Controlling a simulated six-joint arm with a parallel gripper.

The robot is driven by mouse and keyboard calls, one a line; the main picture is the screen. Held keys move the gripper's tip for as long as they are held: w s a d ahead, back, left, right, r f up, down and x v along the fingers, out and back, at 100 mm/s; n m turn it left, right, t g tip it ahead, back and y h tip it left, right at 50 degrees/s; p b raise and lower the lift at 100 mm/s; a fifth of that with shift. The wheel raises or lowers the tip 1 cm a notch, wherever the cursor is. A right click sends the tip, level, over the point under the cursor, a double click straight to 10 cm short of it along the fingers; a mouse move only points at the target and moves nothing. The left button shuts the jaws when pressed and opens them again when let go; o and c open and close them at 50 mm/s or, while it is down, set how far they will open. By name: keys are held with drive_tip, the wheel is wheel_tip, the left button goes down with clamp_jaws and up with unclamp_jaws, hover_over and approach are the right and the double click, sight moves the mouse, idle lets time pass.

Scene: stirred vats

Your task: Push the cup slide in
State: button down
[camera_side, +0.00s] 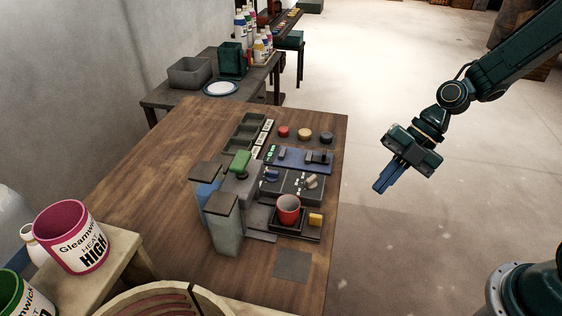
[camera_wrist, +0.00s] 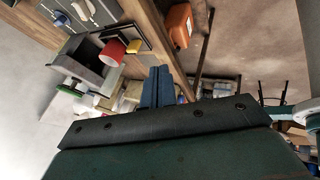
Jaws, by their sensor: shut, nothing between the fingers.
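A red cup (camera_side: 288,208) stands upright on a dark tray-like slide (camera_side: 276,223) at the right side of the wooden table. A yellow block (camera_side: 315,219) sits at the slide's right end, perhaps its handle. In the wrist view the red cup (camera_wrist: 114,51), the dark slide (camera_wrist: 128,36) and the yellow block (camera_wrist: 134,46) show at upper left. My gripper (camera_side: 378,189) is shut and empty, with blue fingers. It hangs in the air right of the table, apart from the slide. Its fingers also show in the wrist view (camera_wrist: 158,72).
Grey and blue box-shaped vats (camera_side: 225,226) with brown tops stand left of the cup. A panel with knobs (camera_side: 291,184), a blue strip (camera_side: 299,158) and round buttons (camera_side: 304,135) lie behind it. A dark flat square (camera_side: 292,264) lies in front. The floor right of the table is clear.

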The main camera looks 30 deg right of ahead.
sight(294, 205)
drive_tip(key=shift+a+f, duration=0.15)
drive_tip(key=shift+w+a+f, duration=0.6)
drive_tip(key=shift+a+f, duration=0.7)
drive_tip(key=shift+a, duration=0.1)
drive_tip(key=shift+w+a+f, duration=0.6)
drive_tip(key=shift+a+f, duration=0.65)
drive_tip(key=shift+a, duration=0.2)
drive_tip(key=shift+w+a+f, duration=0.6)
drive_tip(key=shift+a+f, duration=0.7)
drive_tip(key=shift+a, duration=0.1)
drive_tip(key=shift+w+a, duration=0.1)
drive_tip(key=w+a, duration=0.6)
drive_tip(key=shift+w+a, duration=0.1)
drive_tip(key=shift+a, duration=0.05)
